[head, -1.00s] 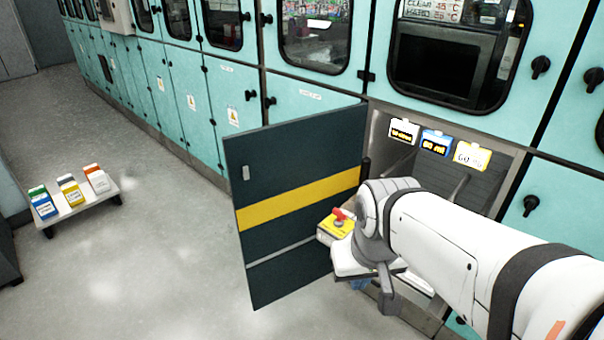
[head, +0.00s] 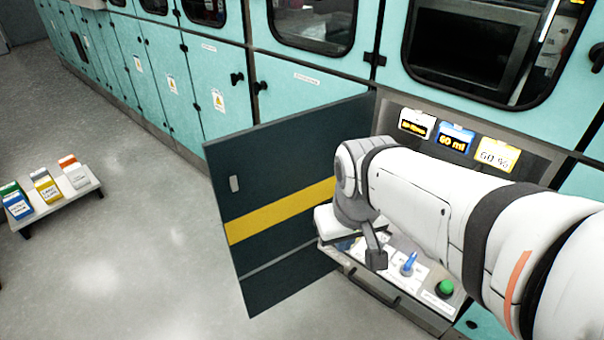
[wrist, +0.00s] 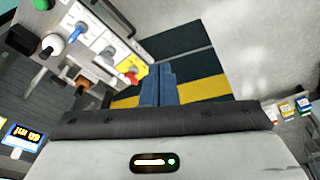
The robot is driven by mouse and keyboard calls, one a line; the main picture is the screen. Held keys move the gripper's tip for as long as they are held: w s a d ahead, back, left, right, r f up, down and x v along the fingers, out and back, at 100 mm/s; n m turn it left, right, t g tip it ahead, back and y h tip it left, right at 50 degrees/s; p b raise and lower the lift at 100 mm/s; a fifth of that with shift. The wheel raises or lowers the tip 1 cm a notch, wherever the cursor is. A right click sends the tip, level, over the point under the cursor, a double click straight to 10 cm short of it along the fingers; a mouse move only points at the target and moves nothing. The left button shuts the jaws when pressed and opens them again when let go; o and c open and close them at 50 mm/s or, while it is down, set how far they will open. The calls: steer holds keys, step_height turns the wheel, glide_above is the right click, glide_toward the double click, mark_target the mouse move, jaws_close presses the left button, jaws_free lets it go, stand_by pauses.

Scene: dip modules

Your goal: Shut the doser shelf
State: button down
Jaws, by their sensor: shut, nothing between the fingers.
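The doser shelf (head: 425,278) sticks out of the low bay below the window. It is a light panel bearing a blue lever (head: 408,263) and a green button (head: 445,288), with a dark handle along its front. My arm covers part of it. My gripper (wrist: 158,72) shows there as two blue fingers shut together, empty, beside the shelf's red-lever end; contact cannot be told. In the head view the fingers are mostly hidden.
A dark door with a yellow stripe (head: 285,212) stands swung open left of the shelf. Three small displays (head: 456,139) sit inside the bay. A low bench (head: 60,205) with small boxes stands on the floor at left. The floor between is clear.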

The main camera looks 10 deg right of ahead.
steer(key=w+a+f+n+h+b, duration=0.3)
steer(key=w+f+n+b, duration=1.4)
steer(key=f+n+b, duration=0.6)
steer(key=w+d+f+n+b, duration=0.1)
steer(key=w+d+f+b, duration=0.3)
steer(key=w+d+f, duration=0.1)
steer(key=shift+d+f+n, duration=0.3)
steer(key=shift+d+f, duration=0.45)
